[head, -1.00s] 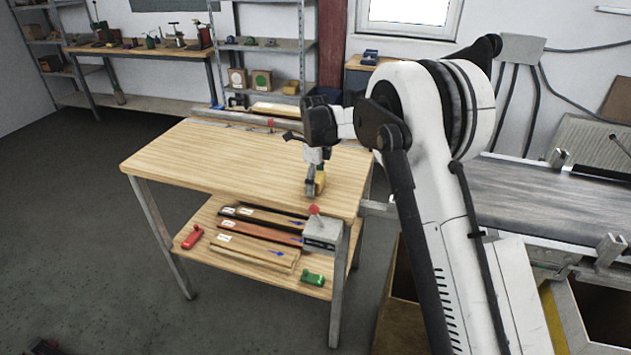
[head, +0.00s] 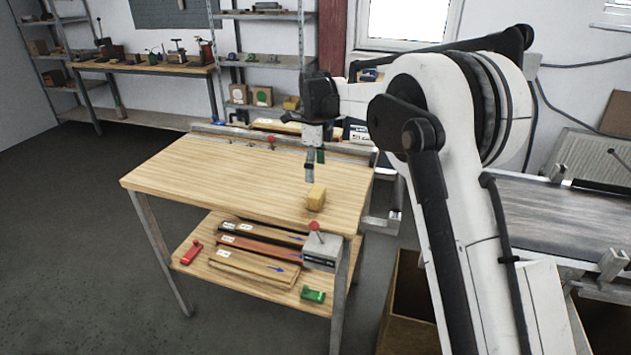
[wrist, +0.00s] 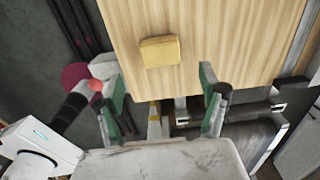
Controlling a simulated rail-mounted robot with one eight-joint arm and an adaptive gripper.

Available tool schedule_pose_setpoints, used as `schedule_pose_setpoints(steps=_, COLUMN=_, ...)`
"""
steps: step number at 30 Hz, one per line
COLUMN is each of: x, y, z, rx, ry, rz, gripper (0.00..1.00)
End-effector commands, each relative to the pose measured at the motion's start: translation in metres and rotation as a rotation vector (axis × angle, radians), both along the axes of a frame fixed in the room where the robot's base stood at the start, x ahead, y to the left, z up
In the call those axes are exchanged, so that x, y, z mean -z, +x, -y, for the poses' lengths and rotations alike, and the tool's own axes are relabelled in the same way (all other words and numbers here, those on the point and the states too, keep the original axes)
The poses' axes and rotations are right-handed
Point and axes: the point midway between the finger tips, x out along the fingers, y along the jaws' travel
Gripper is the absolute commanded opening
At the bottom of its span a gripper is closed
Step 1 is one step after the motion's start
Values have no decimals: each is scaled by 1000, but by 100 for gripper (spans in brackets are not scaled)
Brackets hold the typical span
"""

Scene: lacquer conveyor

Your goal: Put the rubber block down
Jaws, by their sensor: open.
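The rubber block is a small yellow block (head: 316,197) resting on the wooden table top (head: 215,175), near its front right corner. In the wrist view the block (wrist: 160,51) lies on the wood, beyond the fingertips. My gripper (head: 309,178) is above the table, behind and slightly above the block in the head view, and apart from it. In the wrist view my gripper (wrist: 163,85) has its two green-lined fingers spread wide, with nothing between them.
A grey box with a red knob (head: 317,246) is at the table's front right corner. The lower shelf holds boards, a red clamp (head: 191,253) and a green clamp (head: 313,295). A conveyor (head: 560,215) is at the right. The table's left side is clear.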

Motion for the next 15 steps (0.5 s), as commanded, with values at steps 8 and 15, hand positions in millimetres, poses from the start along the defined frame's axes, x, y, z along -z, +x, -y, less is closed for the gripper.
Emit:
schedule_pose_setpoints(steps=8, x=-15, y=0, z=0, rx=0, ry=0, rz=0, gripper=73)
schedule_pose_setpoints(steps=15, x=-29, y=-9, z=11, rx=-48, ry=4, rz=16, gripper=73)
